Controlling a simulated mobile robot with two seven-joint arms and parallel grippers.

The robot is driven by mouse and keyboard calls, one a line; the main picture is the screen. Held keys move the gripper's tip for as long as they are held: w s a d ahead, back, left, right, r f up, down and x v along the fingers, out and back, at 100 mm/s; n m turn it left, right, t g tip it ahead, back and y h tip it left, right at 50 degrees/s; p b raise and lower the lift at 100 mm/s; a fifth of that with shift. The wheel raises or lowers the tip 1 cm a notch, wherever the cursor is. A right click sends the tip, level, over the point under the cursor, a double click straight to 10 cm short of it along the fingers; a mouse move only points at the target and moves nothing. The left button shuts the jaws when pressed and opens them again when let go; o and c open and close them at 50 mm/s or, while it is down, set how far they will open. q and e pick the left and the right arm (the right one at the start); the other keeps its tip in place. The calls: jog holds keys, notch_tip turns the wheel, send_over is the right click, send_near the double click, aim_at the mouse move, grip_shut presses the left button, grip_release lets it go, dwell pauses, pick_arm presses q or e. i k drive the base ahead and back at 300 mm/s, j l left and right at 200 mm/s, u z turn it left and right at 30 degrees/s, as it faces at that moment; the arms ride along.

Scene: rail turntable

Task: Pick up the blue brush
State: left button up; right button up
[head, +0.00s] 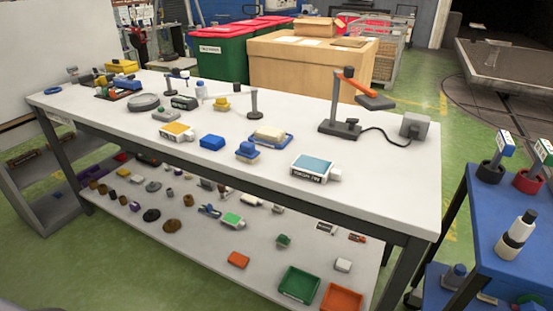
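No single thing is clearly a brush at this size. Blue candidates on the long white table (392,190) are a blue block (212,142), a blue piece with a raised knob (247,151) near the front edge, and a blue ring (53,91) at the far left. On the blue cart at right, a blue-topped upright item (505,147) stands in a black holder (490,173), and another (543,152) stands in a red holder (528,181). Neither of my grippers is in view.
A desk lamp (350,88) with a cable stands at the table's right. The lower shelf (190,250) holds many small items and green and orange bins. Green floor lies between table and cart.

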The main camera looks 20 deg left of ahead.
aim_at(247, 153)
jog(key=i+j+z, duration=0.2)
jog(key=j, duration=0.35)
jog(key=j+z, duration=0.2)
jog(key=j, duration=0.35)
jog(key=i+j+z, duration=0.2)
jog(key=j, duration=0.4)
jog(key=k, duration=0.05)
